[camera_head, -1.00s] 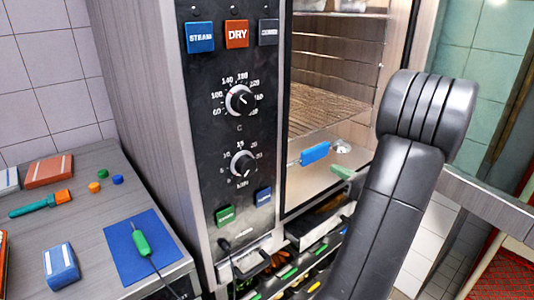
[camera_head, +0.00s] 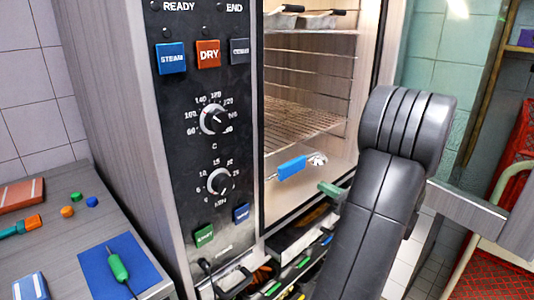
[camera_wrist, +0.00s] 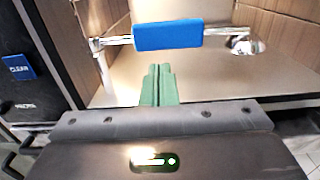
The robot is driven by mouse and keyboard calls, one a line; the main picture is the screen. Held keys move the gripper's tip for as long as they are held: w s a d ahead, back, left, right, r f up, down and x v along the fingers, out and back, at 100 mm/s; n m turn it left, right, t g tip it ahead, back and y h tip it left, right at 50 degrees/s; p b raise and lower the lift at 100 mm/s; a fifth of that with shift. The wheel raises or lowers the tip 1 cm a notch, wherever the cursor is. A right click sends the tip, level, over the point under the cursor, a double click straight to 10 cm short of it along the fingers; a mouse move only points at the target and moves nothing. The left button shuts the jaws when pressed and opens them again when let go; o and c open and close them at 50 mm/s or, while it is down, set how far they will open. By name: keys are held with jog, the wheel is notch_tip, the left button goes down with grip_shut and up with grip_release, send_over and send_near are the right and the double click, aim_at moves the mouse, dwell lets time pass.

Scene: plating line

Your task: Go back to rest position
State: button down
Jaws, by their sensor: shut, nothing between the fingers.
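My gripper's green fingers (camera_wrist: 158,85) are together and empty in the wrist view. They point at the oven front, just short of a blue handle (camera_wrist: 167,34) on a metal bar, with a visible gap. In the head view the green fingertips (camera_head: 330,189) show beside my dark arm, to the lower right of the same blue handle (camera_head: 291,168). The rest of the gripper is hidden behind my arm there.
The oven control panel (camera_head: 208,130) stands left of the wire-racked oven interior (camera_head: 305,110). Drawers with several coloured items lie below. A side counter (camera_head: 60,225) at left holds a green probe (camera_head: 117,264) on a blue mat (camera_head: 95,262). A grey rail (camera_head: 470,210) is at right.

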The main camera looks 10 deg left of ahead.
jog(key=x, duration=0.8)
jog(key=shift+w+a+b, duration=0.15)
jog(key=shift+a+b, duration=0.05)
jog(key=shift+b, duration=0.15)
